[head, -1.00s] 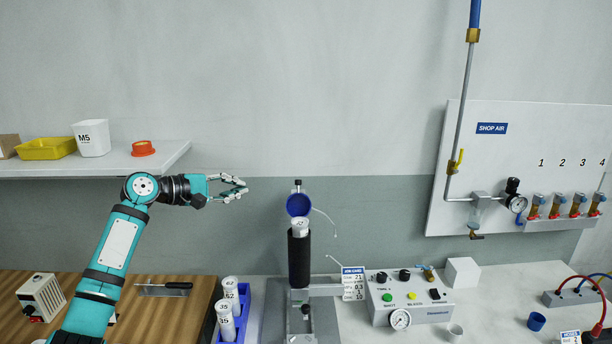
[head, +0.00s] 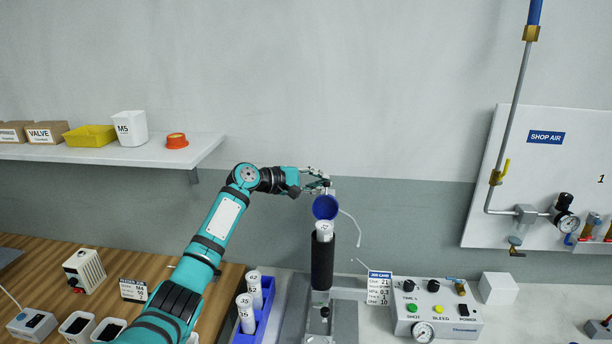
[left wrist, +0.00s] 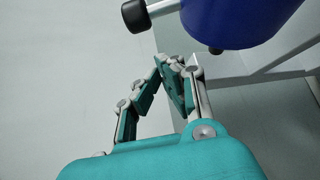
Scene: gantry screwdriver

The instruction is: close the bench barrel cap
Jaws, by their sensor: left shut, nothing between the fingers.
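The bench barrel (head: 322,262) stands upright as a black-sleeved cylinder with a white cartridge top (head: 324,229). Its blue cap (head: 325,207) is swung up, with its round face toward the head camera. My left gripper (head: 327,183) is shut and empty, just above and behind the cap's upper left edge. In the left wrist view the closed fingertips (left wrist: 170,62) are just below and left of the blue cap (left wrist: 235,18), and a black knob (left wrist: 135,15) on a metal stem is near them. I cannot tell whether they touch. My right gripper is not in view.
A thin pale tube (head: 354,228) curves right of the cap. A control box (head: 436,308) stands right of the barrel, and a blue rack (head: 262,325) with white cartridges stands left. A shelf (head: 200,150) with bins is at the upper left.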

